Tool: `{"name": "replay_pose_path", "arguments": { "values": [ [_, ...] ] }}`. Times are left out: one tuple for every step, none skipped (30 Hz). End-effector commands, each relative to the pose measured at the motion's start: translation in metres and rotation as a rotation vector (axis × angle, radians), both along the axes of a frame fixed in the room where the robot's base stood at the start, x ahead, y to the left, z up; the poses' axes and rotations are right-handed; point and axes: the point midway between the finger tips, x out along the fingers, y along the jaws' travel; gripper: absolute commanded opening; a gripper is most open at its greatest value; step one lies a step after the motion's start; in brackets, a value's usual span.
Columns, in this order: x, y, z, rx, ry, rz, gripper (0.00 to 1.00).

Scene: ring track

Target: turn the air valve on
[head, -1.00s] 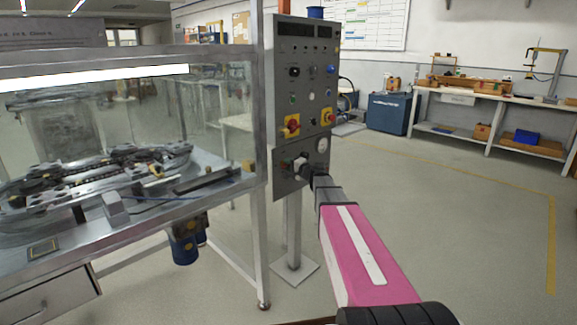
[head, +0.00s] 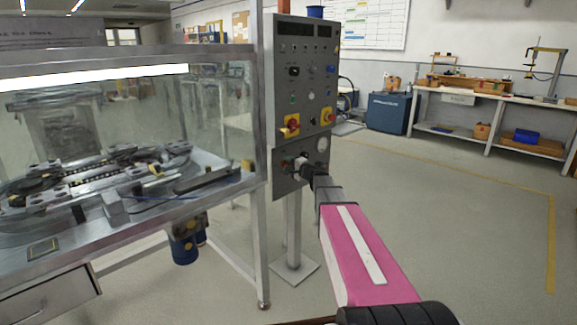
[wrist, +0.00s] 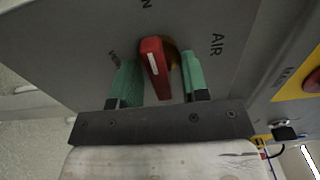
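The air valve's red handle (wrist: 155,68) has a pale stripe and sits on a brass-coloured base on a grey panel, beside the printed word AIR. In the wrist view my gripper (wrist: 162,80) is open, with one green fingertip on each side of the handle. In the head view my gripper (head: 300,163) is at the lower panel (head: 287,183) of the control post, and the valve handle cannot be made out there.
The control box (head: 303,75) above carries yellow-backed red switches, including one at the left (head: 291,126). A glass-walled machine (head: 120,150) stands close on the left. A blue cabinet (head: 389,113) and a workbench (head: 490,97) are farther back right. The floor at right is clear.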

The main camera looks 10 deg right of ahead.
Motion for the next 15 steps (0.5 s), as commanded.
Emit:
{"name": "replay_pose_path", "arguments": {
  "values": [
    [0.000, 0.000, 0.000, 0.000, 0.000, 0.000, 0.41],
    [0.000, 0.000, 0.000, 0.000, 0.000, 0.001, 0.41],
    [0.000, 0.000, 0.000, 0.000, 0.000, 0.001, 0.41],
    [0.000, 0.000, 0.000, 0.000, 0.000, 0.001, 0.41],
    [0.000, 0.000, 0.000, 0.000, 0.000, 0.001, 0.41],
    [0.000, 0.000, 0.000, 0.000, -0.001, 0.001, 0.41],
    [-0.001, 0.000, 0.000, 0.000, -0.001, 0.001, 0.41],
    [-0.002, -0.001, 0.000, 0.000, -0.001, 0.001, 0.41],
    [-0.005, -0.003, 0.000, 0.000, -0.001, 0.000, 0.41],
    [-0.007, -0.004, 0.000, 0.000, -0.001, 0.000, 0.41],
    [-0.010, -0.006, 0.001, -0.001, -0.001, 0.000, 0.41],
    [-0.015, -0.009, 0.001, 0.000, -0.001, 0.000, 0.41],
    [-0.020, -0.012, 0.001, 0.000, -0.001, 0.001, 0.41],
    [-0.024, -0.015, 0.001, 0.000, -0.001, 0.001, 0.41],
    [-0.030, -0.020, 0.001, 0.000, -0.001, -0.001, 0.41]
  ]
}}
